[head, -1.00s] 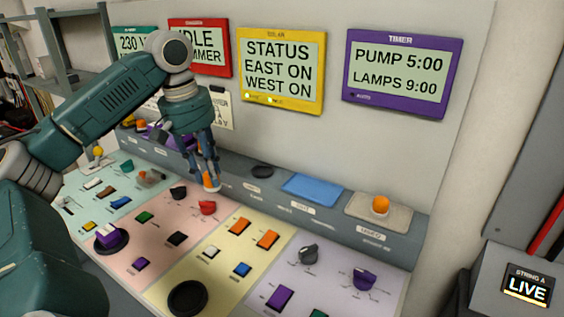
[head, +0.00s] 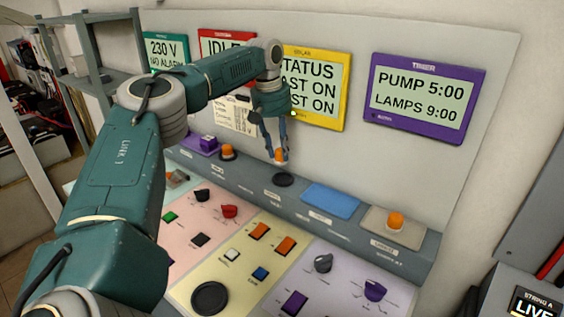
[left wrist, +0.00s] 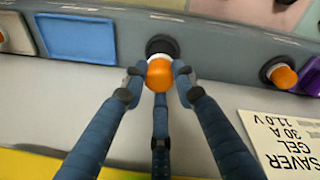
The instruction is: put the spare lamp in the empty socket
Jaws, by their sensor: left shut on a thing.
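My left gripper (head: 279,150) is shut on an orange lamp (head: 280,156) with a pale base, held base down. It is just above the round black empty socket (head: 283,180) on the grey ledge. In the left wrist view the held lamp (left wrist: 159,77) sits between the fingers, with the black socket (left wrist: 161,45) right beyond its base. A small gap shows between lamp and socket in the head view. My right gripper is not in view.
Another orange lamp (head: 396,220) stands on a tan pad (head: 375,222) at the right of the ledge. A blue pad (head: 330,200) lies beside the socket. One orange lamp (head: 227,151) sits in a dark socket to the left, near a purple block (head: 202,144). Switches and knobs cover the sloping panel below.

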